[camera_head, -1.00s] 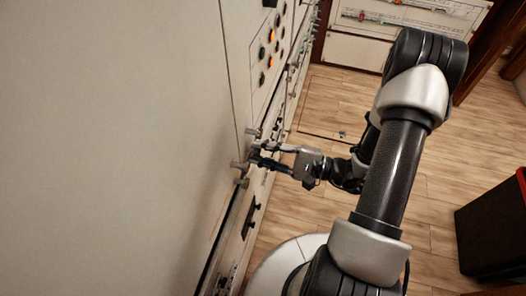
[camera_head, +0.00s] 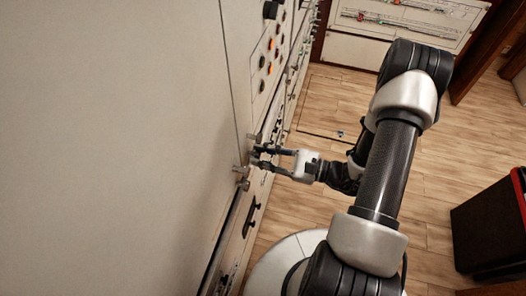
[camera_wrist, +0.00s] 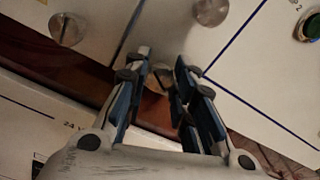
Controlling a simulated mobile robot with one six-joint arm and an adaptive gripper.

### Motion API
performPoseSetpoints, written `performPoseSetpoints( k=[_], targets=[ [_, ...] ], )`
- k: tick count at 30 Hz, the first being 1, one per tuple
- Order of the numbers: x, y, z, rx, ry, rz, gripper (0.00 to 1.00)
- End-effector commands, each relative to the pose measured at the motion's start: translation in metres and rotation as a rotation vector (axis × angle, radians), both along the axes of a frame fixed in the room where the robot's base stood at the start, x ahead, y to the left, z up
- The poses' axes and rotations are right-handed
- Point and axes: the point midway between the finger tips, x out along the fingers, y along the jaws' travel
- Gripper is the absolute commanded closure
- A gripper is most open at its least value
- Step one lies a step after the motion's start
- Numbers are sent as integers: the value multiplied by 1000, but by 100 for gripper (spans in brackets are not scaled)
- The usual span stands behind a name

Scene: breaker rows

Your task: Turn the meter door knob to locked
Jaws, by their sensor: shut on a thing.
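My gripper (camera_head: 257,156) reaches left to the cabinet front in the head view. In the wrist view, my gripper (camera_wrist: 164,82) has its two blue-and-black fingers closed around a small grey knob (camera_wrist: 163,74), taken to be the meter door knob. Most of that knob is hidden between the fingers, so its angle cannot be read. Other grey metal knobs stick out by the fingertips in the head view, one just above (camera_head: 253,138) and one below left (camera_head: 240,169).
Two round metal knobs (camera_wrist: 68,29) (camera_wrist: 210,12) flank the fingers in the wrist view. A panel of round lamps and buttons (camera_head: 269,55) lies further along the cabinet. A black bin with a red rim (camera_head: 488,225) stands at right.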

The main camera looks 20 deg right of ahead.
Motion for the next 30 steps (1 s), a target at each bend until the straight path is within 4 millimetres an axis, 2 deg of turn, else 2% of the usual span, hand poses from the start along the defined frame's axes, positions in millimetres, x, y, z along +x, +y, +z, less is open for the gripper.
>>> performPoseSetpoints(
  k=[18, 30],
  targets=[
    [1, -1, 2, 339, 473, 0, 100],
    [1, -1, 0, 514, 716, 0, 100]
  ],
)
